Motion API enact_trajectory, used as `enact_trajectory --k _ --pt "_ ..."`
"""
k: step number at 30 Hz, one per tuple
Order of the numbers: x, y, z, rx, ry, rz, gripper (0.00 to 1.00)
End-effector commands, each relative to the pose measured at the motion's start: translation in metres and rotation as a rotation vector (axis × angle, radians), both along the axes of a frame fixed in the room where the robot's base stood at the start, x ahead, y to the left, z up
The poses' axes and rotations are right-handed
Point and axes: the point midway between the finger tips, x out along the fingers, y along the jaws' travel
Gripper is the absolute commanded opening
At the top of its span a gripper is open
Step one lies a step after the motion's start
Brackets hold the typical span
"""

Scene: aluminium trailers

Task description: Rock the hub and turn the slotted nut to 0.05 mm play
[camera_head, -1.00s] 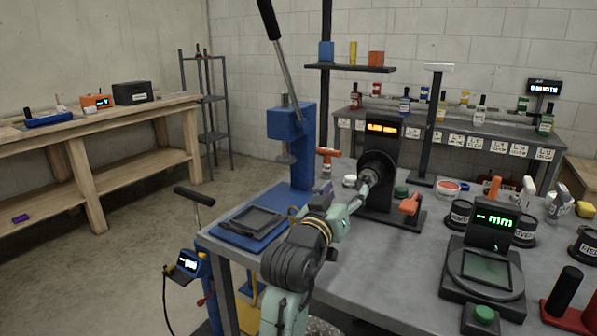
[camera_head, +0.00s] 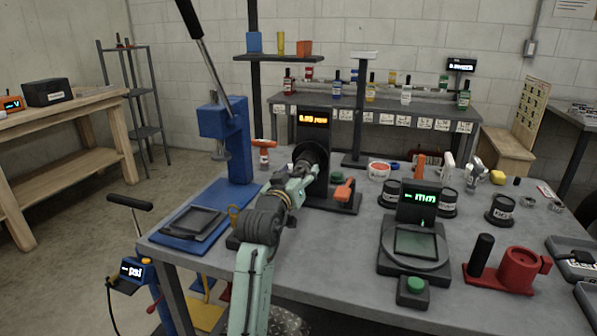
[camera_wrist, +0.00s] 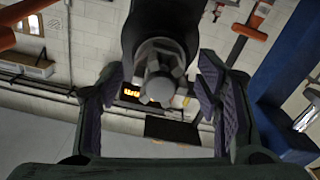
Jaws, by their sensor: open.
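The black hub fixture (camera_head: 315,140) stands on the bench, with an orange display (camera_head: 312,118) at its top; its digits look like 0.09 but are blurred. The round dark hub (camera_head: 308,154) faces my arm. My gripper (camera_head: 304,173) is right at the hub's front, partly hidden by my own wrist. In the wrist view, my gripper (camera_wrist: 162,85) is open, its dark padded fingers on either side of a grey metal hub end (camera_wrist: 160,72). I see gaps beside it. The nut's slots cannot be made out.
A blue press (camera_head: 228,140) with a long lever stands left of the hub. An orange-handled piece (camera_head: 343,190) lies on the fixture's right side. A scale with a green mm display (camera_head: 423,197) stands to the right. Some bench top between is bare.

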Motion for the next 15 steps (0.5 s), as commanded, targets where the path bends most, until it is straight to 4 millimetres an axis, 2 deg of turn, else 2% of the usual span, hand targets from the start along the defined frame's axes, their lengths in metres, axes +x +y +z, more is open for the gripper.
enact_trajectory --k 6,15 --pt "0.0003 -0.0001 -0.0003 0.000 0.000 0.000 0.59" --pt "0.0000 0.0001 -0.0002 0.000 0.000 0.000 0.39"
